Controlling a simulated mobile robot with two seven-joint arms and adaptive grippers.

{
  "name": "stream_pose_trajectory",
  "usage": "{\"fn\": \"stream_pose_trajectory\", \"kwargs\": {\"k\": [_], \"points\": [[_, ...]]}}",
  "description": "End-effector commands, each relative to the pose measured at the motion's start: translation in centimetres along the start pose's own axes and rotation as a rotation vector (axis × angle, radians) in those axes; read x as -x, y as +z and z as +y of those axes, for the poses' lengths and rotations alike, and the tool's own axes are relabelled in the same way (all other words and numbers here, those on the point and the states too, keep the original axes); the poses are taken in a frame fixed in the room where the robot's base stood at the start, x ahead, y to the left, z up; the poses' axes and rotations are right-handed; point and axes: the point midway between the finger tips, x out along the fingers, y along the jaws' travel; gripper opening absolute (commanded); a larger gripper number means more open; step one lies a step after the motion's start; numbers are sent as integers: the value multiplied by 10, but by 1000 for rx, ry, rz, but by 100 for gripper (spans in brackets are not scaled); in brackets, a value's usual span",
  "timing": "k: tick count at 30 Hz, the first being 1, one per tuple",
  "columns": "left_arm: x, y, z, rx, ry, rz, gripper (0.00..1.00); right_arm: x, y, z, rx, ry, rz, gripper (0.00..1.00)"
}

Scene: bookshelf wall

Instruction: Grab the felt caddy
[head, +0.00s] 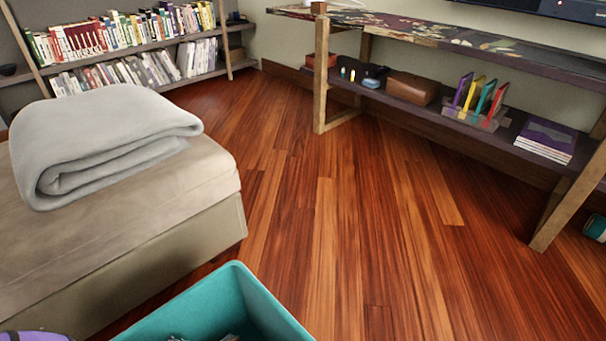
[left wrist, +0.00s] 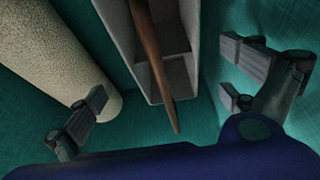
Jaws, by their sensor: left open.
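The felt caddy (left wrist: 180,80) appears to be the grey, open-topped box with compartments in the left wrist view. A brown, tapering wooden bar (left wrist: 152,60) runs over it, and I cannot tell whether it is the caddy's handle. The box lies inside teal walls. My left gripper (left wrist: 165,85) is open, with its fingers apart on either side of the box. I cannot tell whether they touch it. In the head view, the teal bin (head: 262,302) is cut off at the bottom edge, and little of its contents shows. My right gripper is not in view.
A pale speckled roll (left wrist: 45,60) lies left of the box. In the head view, a bench (head: 130,215) with a folded grey blanket (head: 90,135) stands left of the bin. A low console shelf (head: 440,110) stands at the right. The wooden floor (head: 350,230) between is clear.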

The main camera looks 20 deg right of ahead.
Motion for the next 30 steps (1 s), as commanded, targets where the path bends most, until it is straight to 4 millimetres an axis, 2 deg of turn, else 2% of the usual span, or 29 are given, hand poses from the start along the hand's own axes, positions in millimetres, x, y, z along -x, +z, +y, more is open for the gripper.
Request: {"fn": "stream_pose_trajectory", "kwargs": {"k": [10,18,30], "points": [[-46,1,-4,1,2,1,100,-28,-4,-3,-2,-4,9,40],[-47,0,-5,2,0,2,99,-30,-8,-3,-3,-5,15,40],[-47,0,-5,2,0,1,46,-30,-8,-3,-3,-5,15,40]]}}
